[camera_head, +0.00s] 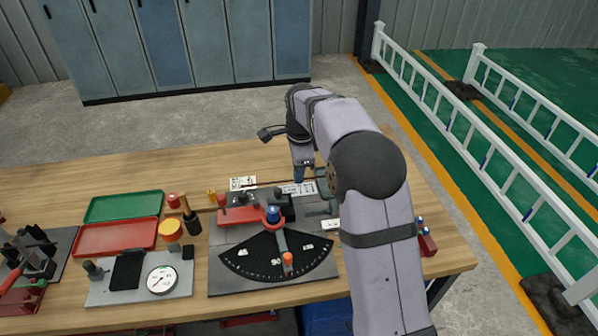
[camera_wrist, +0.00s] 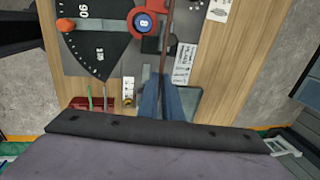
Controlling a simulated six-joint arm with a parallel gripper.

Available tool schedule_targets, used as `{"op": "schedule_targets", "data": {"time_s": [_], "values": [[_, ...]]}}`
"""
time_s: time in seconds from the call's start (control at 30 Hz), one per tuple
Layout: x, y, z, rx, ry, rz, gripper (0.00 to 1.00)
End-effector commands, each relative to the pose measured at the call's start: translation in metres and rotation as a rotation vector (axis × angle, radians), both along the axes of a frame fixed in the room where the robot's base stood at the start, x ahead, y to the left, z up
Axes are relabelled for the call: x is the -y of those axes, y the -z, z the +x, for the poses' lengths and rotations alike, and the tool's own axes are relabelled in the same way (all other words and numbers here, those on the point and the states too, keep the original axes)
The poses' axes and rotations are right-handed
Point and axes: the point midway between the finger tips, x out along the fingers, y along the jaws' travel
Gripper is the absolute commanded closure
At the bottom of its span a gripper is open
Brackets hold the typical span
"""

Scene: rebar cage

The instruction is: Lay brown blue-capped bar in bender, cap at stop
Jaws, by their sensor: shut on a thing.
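My gripper (camera_wrist: 163,100) is shut on the thin brown bar (camera_wrist: 167,40), which runs from the blue fingers up past the top edge of the wrist view. The bar passes beside the bender's red ring and over or beside its dark block; I cannot tell whether it touches. In the head view my gripper (camera_head: 299,178) is at the back of the bender, partly hidden by my arm. The bender (camera_head: 240,213) has a red arm, a blue-topped pivot (camera_head: 273,213) and a black angle dial (camera_head: 272,258). I cannot make out the bar's blue cap or the stop clearly.
Left of the bender are a hammer-like tool (camera_head: 191,218), a green tray (camera_head: 125,206), a red tray (camera_head: 117,237) and a plate with a round gauge (camera_head: 161,280). A red holder (camera_head: 428,243) stands at the right. Bare table lies behind the bender.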

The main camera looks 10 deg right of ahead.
Motion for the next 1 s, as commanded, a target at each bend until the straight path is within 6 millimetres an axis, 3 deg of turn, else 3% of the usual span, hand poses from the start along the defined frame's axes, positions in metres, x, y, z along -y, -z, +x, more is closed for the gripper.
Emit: {"op": "schedule_targets", "data": {"time_s": [1.0], "values": [[0.000,0.097,0.000,0.001,0.000,0.000,1.00]]}}
